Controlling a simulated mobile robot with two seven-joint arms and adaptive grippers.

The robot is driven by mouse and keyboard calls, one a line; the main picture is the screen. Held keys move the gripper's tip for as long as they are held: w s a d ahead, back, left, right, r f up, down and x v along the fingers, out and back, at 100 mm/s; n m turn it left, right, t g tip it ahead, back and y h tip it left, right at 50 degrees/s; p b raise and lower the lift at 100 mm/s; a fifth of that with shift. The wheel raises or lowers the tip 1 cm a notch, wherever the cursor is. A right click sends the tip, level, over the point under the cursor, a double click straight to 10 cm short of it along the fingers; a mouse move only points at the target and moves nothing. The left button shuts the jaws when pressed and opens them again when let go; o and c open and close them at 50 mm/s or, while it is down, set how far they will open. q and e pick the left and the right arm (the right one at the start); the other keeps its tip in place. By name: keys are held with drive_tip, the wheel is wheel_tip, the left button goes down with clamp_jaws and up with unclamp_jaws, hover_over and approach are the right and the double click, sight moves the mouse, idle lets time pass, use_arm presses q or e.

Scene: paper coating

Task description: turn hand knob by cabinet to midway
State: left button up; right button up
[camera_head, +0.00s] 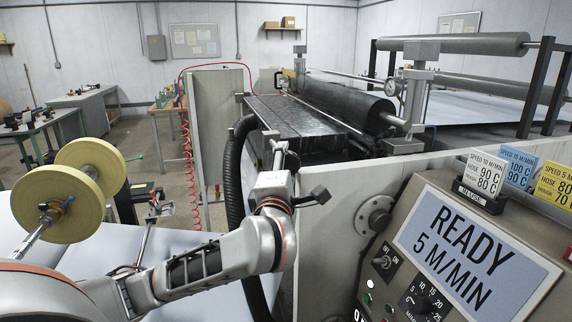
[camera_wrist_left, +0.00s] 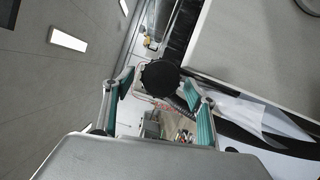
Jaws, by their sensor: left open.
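A round black disc (camera_wrist_left: 160,77), which looks like the hand knob, shows in the left wrist view between the teal-padded fingers of my left gripper (camera_wrist_left: 163,98). The fingers are apart, one on each side of it; I cannot tell whether they touch it. In the head view my left gripper (camera_head: 280,152) is beyond my wrist, near the dark roller bed and the cabinet's left side. The grey cabinet (camera_head: 335,232) stands to the right of my wrist. My right gripper is not in view.
The control panel (camera_head: 405,280) with its READY 5 M/MIN display (camera_head: 468,255) is at right. A black corrugated hose (camera_head: 233,180) runs down beside my wrist. Yellowish rolls (camera_head: 70,205) are at left. Dark rollers (camera_head: 345,100) lie behind the gripper.

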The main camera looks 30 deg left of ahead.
sight(285, 167)
use_arm(q)
drive_tip(key=v, duration=0.5)
drive_tip(key=shift+s+d, duration=0.2)
drive_tip(key=shift+s, duration=0.1)
